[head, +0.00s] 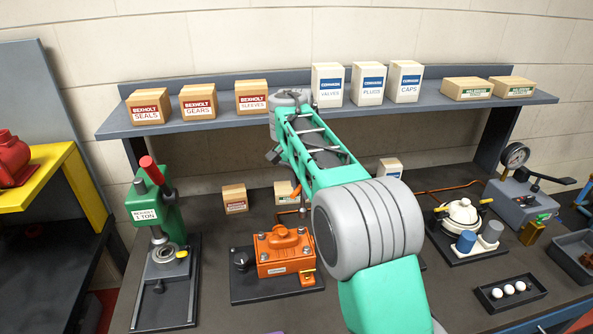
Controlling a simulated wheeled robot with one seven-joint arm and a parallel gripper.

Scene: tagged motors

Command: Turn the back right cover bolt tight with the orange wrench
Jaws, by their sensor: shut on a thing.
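The orange motor (285,256) stands on a dark base plate (245,292) on the bench, left of the middle in the head view. A thin orange-brown upright piece (305,195) shows just left of my elbow, above the motor's back right. I cannot tell whether it is the orange wrench or how it meets the bolt.
A green press (150,215) stands left of the motor. At the right are a white-topped pump (462,214), a gauge unit (522,195) and a black tray of white balls (510,292). Small boxes (234,198) stand behind. A shelf (210,122) with boxes spans the back, close to my wrist.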

